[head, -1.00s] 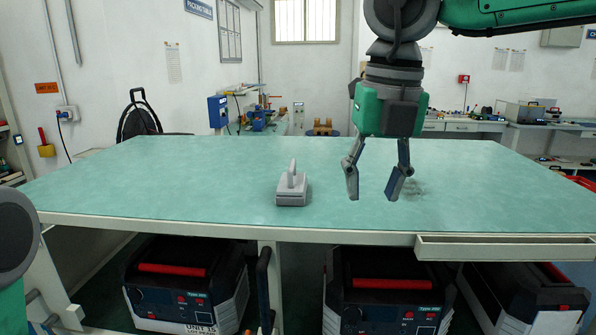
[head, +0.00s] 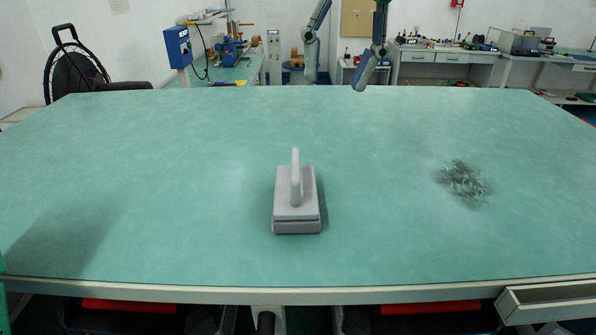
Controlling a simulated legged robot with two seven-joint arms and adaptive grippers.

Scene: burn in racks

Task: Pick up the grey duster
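The grey duster (head: 297,205) lies on the green tabletop (head: 180,190), just below the middle of the head view. It has a flat block base and an upright handle on top, and nothing touches it. My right gripper (head: 335,85) hangs at the top of the view, with its two fingers spread apart and nothing between them. It shows above the duster in the picture, clear of it and slightly to the right. The body of this gripper is cut off by the top edge. My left gripper is out of view.
A dark patch of debris (head: 464,182) lies on the tabletop to the right. The table around the duster is otherwise clear. A drawer or tray (head: 548,298) sits at the front right edge. Cases with red handles (head: 430,308) stand under the table.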

